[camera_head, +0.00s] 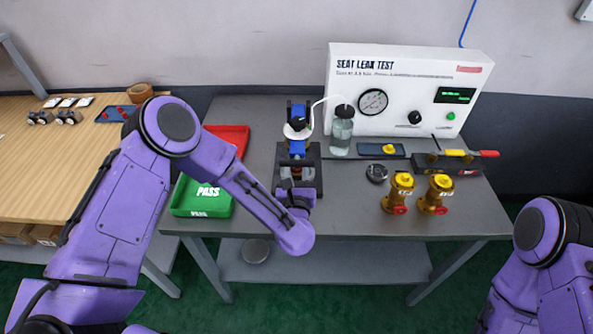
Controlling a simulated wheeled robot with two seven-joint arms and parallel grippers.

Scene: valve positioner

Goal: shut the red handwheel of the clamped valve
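The clamp fixture (313,155) stands on the grey bench left of the test box, with a blue clamp part (297,147) and a white piece on top. A small reddish-brown part shows low at its front; I cannot tell whether this is the red handwheel of the clamped valve. My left gripper (297,183) is dark and sits right at the front of the fixture, beyond my purple wrist. Its fingers are too small and too covered to tell whether they are open or touching the handwheel. My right arm is at the lower right edge; its gripper is out of view.
Two brass valves (401,186) with yellow tops and red handwheels stand right of the fixture.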

